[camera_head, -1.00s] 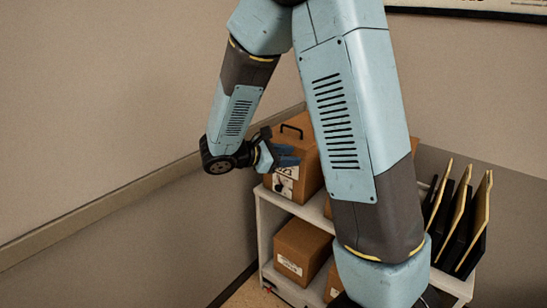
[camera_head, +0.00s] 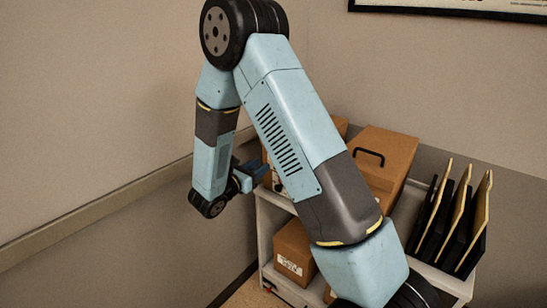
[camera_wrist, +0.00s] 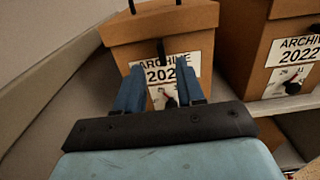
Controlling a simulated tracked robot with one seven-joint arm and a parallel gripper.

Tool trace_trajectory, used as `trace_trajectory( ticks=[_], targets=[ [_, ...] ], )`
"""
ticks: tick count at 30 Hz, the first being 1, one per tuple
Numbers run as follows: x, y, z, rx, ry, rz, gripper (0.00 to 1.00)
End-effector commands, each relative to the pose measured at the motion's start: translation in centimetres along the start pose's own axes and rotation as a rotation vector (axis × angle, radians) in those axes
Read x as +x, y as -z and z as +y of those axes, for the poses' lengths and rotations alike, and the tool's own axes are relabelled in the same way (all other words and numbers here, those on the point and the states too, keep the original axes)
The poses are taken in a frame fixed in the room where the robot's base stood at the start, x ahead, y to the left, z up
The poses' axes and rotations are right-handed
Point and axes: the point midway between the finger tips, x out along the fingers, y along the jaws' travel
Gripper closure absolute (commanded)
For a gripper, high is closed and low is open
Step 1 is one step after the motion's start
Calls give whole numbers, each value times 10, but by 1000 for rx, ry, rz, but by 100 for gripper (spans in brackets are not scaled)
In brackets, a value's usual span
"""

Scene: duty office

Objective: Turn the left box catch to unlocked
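The left archive box (camera_wrist: 192,20) is brown, with an "ARCHIVE 202…" label (camera_wrist: 158,73) partly covered by my fingers. Below the label, the small catch with a red mark (camera_wrist: 171,99) shows between my fingers on a pale plate; its exact setting is too small to tell. A black strap (camera_wrist: 160,51) hangs from the lid above the label. My gripper (camera_wrist: 160,78) is open in front of this box, one blue finger on either side of the catch, with nothing between them. In the head view my gripper (camera_head: 250,172) is at the box's front, and my arm hides most of the box.
A second archive box (camera_wrist: 245,50) stands just to the right; it also shows in the head view (camera_head: 392,150). The white shelf (camera_head: 266,225) holds smaller boxes (camera_head: 291,252) below and upright folders (camera_head: 462,215) at right. A wall is close on the left.

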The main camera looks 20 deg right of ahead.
Motion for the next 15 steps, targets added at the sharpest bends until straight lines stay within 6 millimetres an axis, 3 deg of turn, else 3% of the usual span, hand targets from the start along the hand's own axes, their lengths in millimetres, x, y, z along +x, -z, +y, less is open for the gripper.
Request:
trace_trajectory(
  ticks=[9,15],
  targets=[
    [57,0,-1,1,4,0,62],
    [82,0,0,2,1,1,62]
  ],
)
